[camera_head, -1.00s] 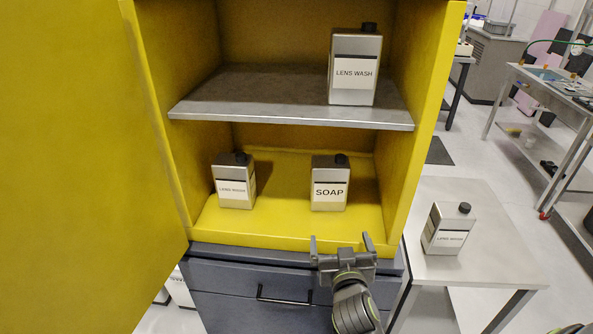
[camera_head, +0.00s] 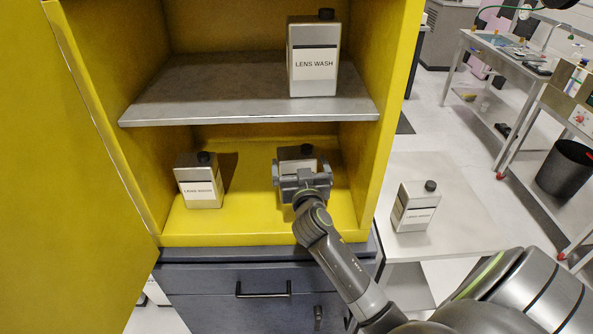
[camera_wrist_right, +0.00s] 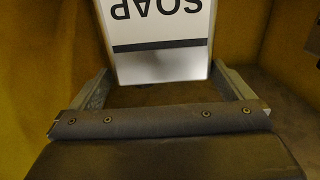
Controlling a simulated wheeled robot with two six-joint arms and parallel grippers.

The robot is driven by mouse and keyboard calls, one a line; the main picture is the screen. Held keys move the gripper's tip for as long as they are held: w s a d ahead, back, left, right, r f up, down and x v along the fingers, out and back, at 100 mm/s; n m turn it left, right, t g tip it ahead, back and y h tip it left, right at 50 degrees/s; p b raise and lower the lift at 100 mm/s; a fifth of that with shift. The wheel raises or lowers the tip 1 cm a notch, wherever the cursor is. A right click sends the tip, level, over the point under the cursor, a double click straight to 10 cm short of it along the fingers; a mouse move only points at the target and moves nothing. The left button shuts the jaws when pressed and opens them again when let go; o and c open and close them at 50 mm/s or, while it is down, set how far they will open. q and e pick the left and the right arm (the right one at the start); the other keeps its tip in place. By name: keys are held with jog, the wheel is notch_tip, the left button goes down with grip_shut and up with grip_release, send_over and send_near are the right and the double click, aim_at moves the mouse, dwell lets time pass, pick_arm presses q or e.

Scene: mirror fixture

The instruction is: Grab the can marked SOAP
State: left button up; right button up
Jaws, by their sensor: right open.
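The SOAP can (camera_head: 296,154) stands on the yellow floor of the cabinet's lower compartment, mostly hidden behind my right gripper in the head view. In the right wrist view the SOAP can (camera_wrist_right: 160,40) shows its label upside down, with its near end between my fingers. My right gripper (camera_head: 303,172) is open, and its two fingers (camera_wrist_right: 168,88) lie one on each side of the can. I cannot tell whether either finger touches it. My left gripper is not in view.
A LENS WASH can (camera_head: 198,182) stands left in the same compartment. Another LENS WASH can (camera_head: 313,62) stands on the grey shelf (camera_head: 240,98) above. A third LENS WASH can (camera_head: 414,208) is on the side table (camera_head: 455,190) at right. The yellow door (camera_head: 70,200) hangs open at left.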

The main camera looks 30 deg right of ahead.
aim_at(295, 147)
jog(key=shift+w+d, duration=0.25)
jog(key=shift+w, duration=0.2)
jog(key=p+x, duration=0.2)
jog(key=x, duration=0.2)
jog(key=shift+w+r, duration=0.15)
jog(key=shift+w+d, duration=0.2)
jog(key=shift+w, duration=0.25)
jog(key=c, duration=1.7)
jog(key=shift+c, duration=0.3)
